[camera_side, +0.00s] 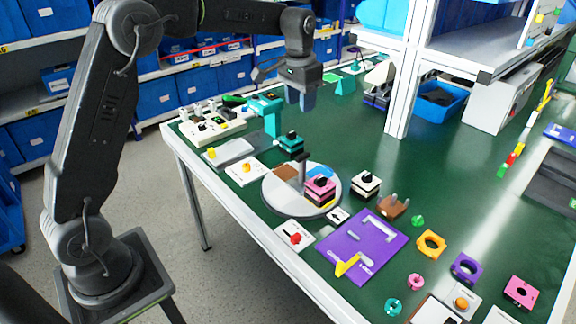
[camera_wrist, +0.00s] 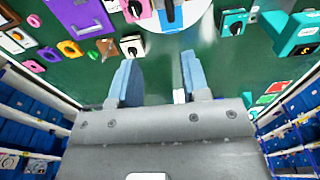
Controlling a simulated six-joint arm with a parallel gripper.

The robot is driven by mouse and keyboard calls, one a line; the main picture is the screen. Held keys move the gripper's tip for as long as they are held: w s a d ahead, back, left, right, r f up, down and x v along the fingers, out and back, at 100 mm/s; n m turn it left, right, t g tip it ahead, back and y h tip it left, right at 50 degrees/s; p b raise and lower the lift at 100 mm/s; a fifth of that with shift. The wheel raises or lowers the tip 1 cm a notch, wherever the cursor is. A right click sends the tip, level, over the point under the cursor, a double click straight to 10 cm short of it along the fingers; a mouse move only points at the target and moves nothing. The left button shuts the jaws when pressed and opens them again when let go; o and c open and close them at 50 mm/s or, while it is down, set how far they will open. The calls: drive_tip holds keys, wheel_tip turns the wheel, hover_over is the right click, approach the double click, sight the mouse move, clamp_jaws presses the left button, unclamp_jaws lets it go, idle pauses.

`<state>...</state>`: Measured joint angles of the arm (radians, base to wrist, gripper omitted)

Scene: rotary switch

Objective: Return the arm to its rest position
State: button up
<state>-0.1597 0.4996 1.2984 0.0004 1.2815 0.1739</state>
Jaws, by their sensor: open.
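My gripper (camera_side: 300,98) is raised above the far part of the green table in the side view, with its fingers pointing down. In the wrist view my gripper (camera_wrist: 158,78) shows two blue-grey fingers set wide apart with nothing between them. The rotary switch blocks stand on the table below, clear of the fingers: a pink one (camera_side: 320,190) on the round grey plate (camera_side: 282,203), a white one with a black knob (camera_side: 366,183) to its right, and a teal one (camera_side: 291,144) behind. The white one (camera_wrist: 132,46) and teal one (camera_wrist: 234,22) also show in the wrist view.
A teal stand (camera_side: 271,118) is close below and left of my gripper. A white shelf post (camera_side: 404,90) rises to the right. A purple board (camera_side: 362,240) and several coloured rings lie towards the front right. Blue bins on racks stand behind.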

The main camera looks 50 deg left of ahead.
drive_tip(key=s+d+r+t, duration=0.1)
drive_tip(key=s+d+r, duration=0.25)
drive_tip(key=s, duration=0.45)
drive_tip(key=s+d+r+t, duration=0.15)
drive_tip(key=s+r, duration=0.25)
drive_tip(key=s, duration=0.4)
drive_tip(key=s+d+f+t, duration=0.1)
drive_tip(key=s+f, duration=0.1)
drive_tip(key=s, duration=0.5)
drive_tip(key=s+d+f+t, duration=0.1)
drive_tip(key=s+d+f, duration=0.1)
drive_tip(key=s, duration=0.5)
drive_tip(key=shift+s+f, duration=0.25)
drive_tip(key=shift+f, duration=0.45)
